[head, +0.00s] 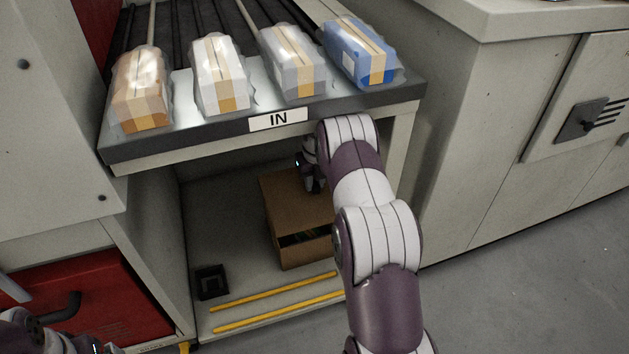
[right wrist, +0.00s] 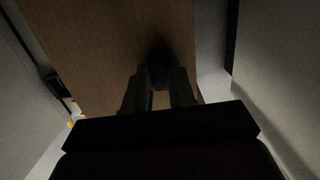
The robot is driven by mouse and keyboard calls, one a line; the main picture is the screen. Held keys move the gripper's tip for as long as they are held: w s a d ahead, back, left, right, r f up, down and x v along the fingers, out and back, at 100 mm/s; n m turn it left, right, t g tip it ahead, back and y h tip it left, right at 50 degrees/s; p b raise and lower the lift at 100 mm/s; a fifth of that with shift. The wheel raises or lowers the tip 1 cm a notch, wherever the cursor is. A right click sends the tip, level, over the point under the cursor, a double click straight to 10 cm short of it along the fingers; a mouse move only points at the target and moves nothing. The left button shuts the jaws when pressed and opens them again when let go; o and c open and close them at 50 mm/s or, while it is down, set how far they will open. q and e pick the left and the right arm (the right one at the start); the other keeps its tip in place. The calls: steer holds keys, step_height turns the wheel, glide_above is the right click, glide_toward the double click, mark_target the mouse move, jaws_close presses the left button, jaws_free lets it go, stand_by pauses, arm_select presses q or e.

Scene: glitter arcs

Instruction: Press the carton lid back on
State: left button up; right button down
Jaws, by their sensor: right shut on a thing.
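A brown cardboard carton (head: 282,225) stands on the floor of the bay under the IN shelf. A dark slot with yellowish marks shows in its front. Its brown top (right wrist: 110,45) fills much of the right wrist view; whether the lid sits flush cannot be told. My right gripper (head: 313,188) reaches down onto the top, its arm hiding the carton's right side. In the right wrist view its two fingers (right wrist: 159,82) are shut on a small dark round knob (right wrist: 159,62) on the top. Of my left arm only a part shows at the bottom left; its fingers are out of view.
The shelf (head: 130,150) with the IN sign (head: 278,119) hangs over the bay and holds several wrapped parcels. Yellow strips (head: 272,291) and a small black square block (head: 211,281) lie on the bay floor. A red panel (head: 85,300) stands left, a grey cabinet (head: 490,180) right.

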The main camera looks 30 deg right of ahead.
mark_target(314, 196)
step_height(314, 196, down, 6)
steer(key=b, duration=0.6)
steer(key=shift+f+p, duration=0.1)
steer(key=shift+p, duration=0.25)
steer(key=shift+f, duration=0.6)
steer(key=shift+r, duration=0.1)
steer(key=shift+p, duration=0.4)
steer(key=shift+p, duration=0.35)
